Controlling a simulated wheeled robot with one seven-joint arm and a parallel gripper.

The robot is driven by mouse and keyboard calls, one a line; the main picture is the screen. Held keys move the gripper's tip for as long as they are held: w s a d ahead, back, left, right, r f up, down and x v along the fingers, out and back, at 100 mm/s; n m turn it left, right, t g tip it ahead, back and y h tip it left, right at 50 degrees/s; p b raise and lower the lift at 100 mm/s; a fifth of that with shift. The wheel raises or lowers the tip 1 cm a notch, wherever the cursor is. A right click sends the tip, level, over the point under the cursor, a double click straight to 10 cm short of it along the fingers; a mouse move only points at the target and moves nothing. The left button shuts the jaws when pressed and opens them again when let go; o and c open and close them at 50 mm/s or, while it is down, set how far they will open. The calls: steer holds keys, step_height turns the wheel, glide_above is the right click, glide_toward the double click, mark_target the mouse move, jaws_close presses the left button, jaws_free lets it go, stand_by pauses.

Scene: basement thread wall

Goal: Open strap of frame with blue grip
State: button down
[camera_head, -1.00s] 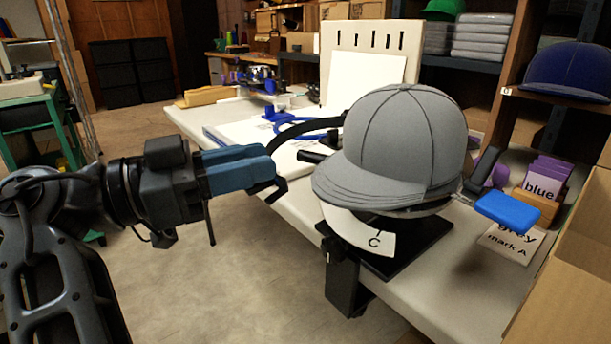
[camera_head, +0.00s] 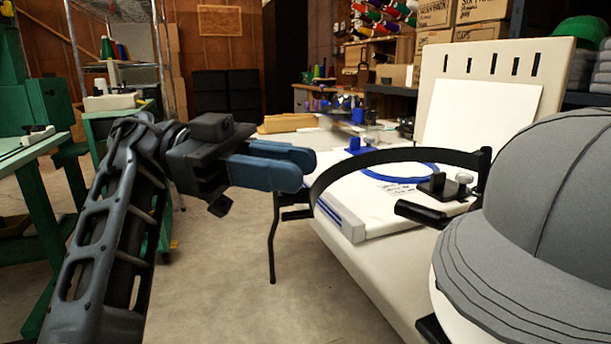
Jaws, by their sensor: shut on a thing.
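A black curved strap (camera_head: 400,156) reaches left from an upright black post (camera_head: 484,170) beside the grey cap (camera_head: 545,215). My gripper (camera_head: 308,170), with dark blue fingers, is at the strap's free left end and shut on it; the exact contact is partly hidden by the fingers. The strap stands out away from the cap, over the table's edge. The cap sits on its frame at the right, cut off by the picture edge. The frame's blue grip is out of view.
The white table (camera_head: 375,262) carries a blue ring (camera_head: 400,171), a flat white pad with blue edge stripes and a black clamp (camera_head: 445,188). A slotted cream board (camera_head: 490,65) stands behind. Green carts are at the left. The floor between is clear.

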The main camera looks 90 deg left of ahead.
steer(key=shift+w, duration=0.1)
stand_by(0.3)
steer(key=c, duration=1)
jaws_free()
steer(key=shift+c, duration=0.2)
steer(key=shift+a, duration=0.1)
steer(key=v, duration=0.7)
steer(key=shift+s+a+p, duration=0.15)
steer(key=shift+s+p, duration=0.2)
